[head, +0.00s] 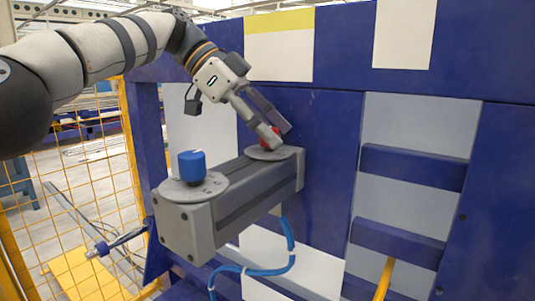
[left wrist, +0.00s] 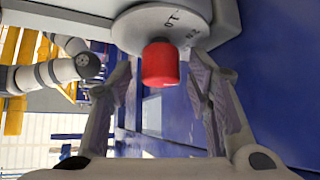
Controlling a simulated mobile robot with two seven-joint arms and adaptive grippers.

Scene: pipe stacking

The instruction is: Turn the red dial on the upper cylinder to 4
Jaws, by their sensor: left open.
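The red dial (head: 268,136) sits on a round grey plate (head: 262,152) at the far end of the grey box-shaped housing (head: 240,190). It also shows in the left wrist view (left wrist: 160,65), below a plate (left wrist: 140,30) with dark markings, too small to read fully. My left gripper (head: 280,138) is open at the red dial, with its fingers on either side of it. In the left wrist view the dial lies between the open fingers (left wrist: 162,95), with gaps on both sides. My right gripper is not in view.
A blue dial (head: 192,167) on a second marked plate (head: 194,188) stands at the housing's near end. A blue wall frame (head: 310,130) rises close behind. A blue hose (head: 290,240) hangs below the housing, and a yellow mesh fence (head: 70,190) is at left.

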